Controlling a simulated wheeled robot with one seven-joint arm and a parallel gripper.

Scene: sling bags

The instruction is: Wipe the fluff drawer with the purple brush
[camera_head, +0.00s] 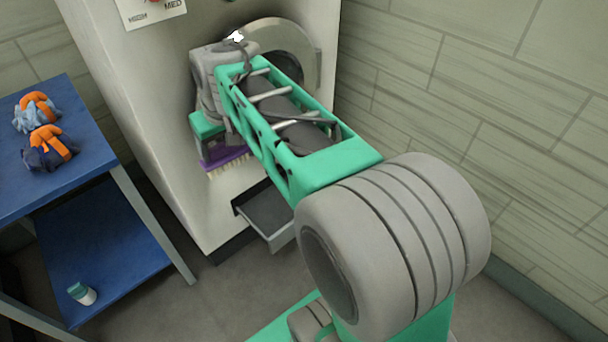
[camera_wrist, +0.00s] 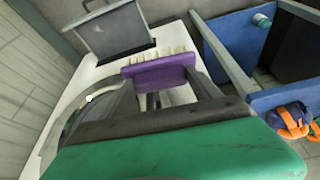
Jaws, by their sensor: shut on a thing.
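The purple brush (camera_head: 224,159) has pale bristles and is held by my gripper (camera_head: 214,143) in front of the white machine. In the wrist view the brush (camera_wrist: 158,75) lies across my gripper's fingertips (camera_wrist: 152,92), bristles facing the drawer. The fluff drawer (camera_head: 268,215) is a grey open tray pulled out low on the machine's front, below and to the right of the brush. It also shows at the top of the wrist view (camera_wrist: 118,32). The brush is apart from the drawer. Part of the drawer is hidden behind my arm in the head view.
The white machine (camera_head: 165,130) has a round door (camera_head: 300,48) partly behind my arm. A blue two-level table (camera_head: 85,140) stands at left with two blue-and-orange sling bags (camera_head: 50,148) on top and a white-and-green bottle (camera_head: 82,293) on its lower shelf. A tiled wall is at right.

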